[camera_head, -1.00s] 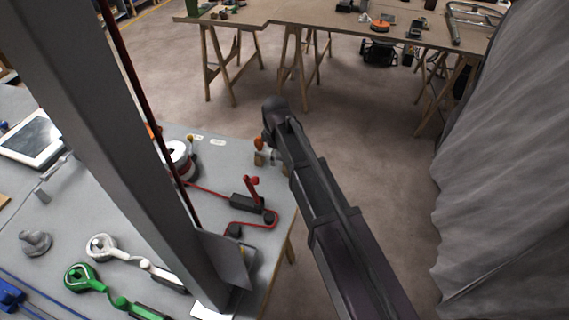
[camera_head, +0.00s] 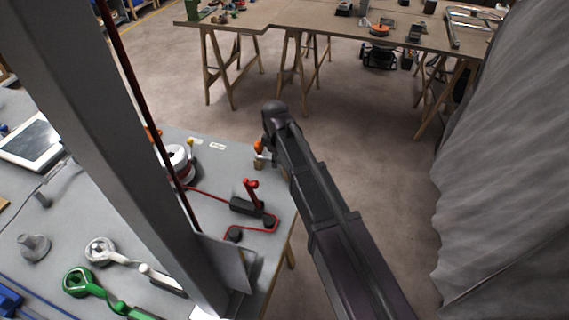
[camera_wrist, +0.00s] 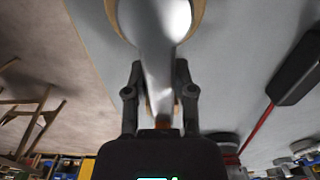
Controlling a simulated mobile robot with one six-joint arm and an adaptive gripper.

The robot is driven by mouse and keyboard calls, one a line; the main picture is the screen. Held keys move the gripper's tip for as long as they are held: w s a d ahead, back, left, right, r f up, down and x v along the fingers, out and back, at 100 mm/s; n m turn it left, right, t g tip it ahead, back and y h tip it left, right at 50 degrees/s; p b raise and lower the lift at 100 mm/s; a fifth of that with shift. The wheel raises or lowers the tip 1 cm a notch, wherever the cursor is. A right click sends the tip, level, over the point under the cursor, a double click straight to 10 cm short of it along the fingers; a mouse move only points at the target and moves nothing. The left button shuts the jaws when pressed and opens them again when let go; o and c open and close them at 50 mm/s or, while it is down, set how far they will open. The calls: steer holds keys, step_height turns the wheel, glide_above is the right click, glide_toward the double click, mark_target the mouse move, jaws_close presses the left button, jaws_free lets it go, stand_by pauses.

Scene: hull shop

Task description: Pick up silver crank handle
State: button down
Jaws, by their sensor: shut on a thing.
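In the wrist view, my gripper (camera_wrist: 159,96) is shut on a shiny silver piece, the silver crank handle (camera_wrist: 155,35), which runs up the picture between both fingers. A tan, wood-coloured part borders its far end at the top edge; the rest lies outside the picture. In the head view my arm hides the gripper and the held handle, by the right edge of the grey table (camera_head: 215,175). I cannot tell how far the handle is above the tabletop.
An orange-topped piece (camera_head: 259,146) stands at the table edge beside my arm. A red-levered device (camera_head: 250,190) with a red cord lies nearer. A pale handle (camera_head: 100,250) and a green handle (camera_head: 78,282) lie at left. A grey curtain (camera_head: 500,150) hangs at right; open floor lies beyond the table.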

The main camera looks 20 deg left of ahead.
steer(key=shift+r, duration=0.1)
stand_by(0.3)
step_height(320, 180, up, 10)
steer(key=p, duration=1)
stand_by(1.3)
step_height(320, 180, up, 13)
steer(key=p, duration=1.3)
steer(key=shift+f, duration=0.2)
